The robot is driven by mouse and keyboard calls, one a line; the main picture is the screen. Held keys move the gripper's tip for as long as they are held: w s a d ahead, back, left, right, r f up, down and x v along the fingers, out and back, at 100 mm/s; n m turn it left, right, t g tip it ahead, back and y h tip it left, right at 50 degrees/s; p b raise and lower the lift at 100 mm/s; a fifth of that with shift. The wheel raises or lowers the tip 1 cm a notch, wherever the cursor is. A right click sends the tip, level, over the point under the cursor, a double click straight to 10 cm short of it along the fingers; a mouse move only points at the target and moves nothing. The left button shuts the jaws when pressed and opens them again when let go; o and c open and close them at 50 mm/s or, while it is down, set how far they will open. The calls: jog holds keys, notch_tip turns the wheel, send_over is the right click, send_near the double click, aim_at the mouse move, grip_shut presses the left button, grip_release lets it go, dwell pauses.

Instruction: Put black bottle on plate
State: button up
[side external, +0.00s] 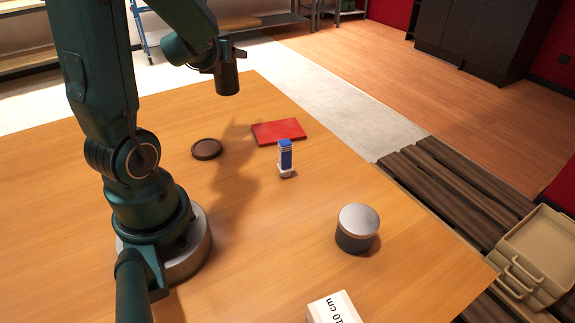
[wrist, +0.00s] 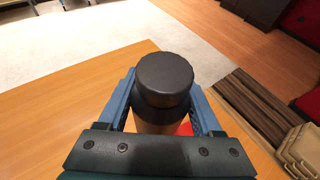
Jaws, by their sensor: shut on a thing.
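My gripper (side external: 213,64) is shut on a black bottle (side external: 227,82) and holds it upright, high above the table's far side. In the wrist view the bottle (wrist: 164,82) has a round dark cap and sits between the two blue fingers. A small dark brown round plate (side external: 206,149) lies flat on the table, apart from and well below the bottle. I see nothing on it. The plate does not show in the wrist view.
A red flat board (side external: 278,131) lies right of the plate. A small blue and white item (side external: 286,157) stands in front of it. A silver-topped dark canister (side external: 357,228) and a white box marked 10 cm (side external: 334,309) stand nearer. Beige crates (side external: 537,250) are off the table.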

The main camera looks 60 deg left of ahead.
jog(key=shift+w+d+f, duration=0.85)
jog(key=shift+w+f, duration=0.8)
jog(key=shift+f, duration=0.15)
jog(key=shift+w+d+f, duration=0.8)
jog(key=shift+w+f, duration=0.9)
jog(key=shift+f, duration=0.05)
jog(key=shift+w+d+f, duration=0.85)
jog(key=shift+w+f, duration=0.8)
jog(key=shift+f, duration=0.15)
jog(key=shift+f, duration=0.15)
jog(key=o, duration=1.5)
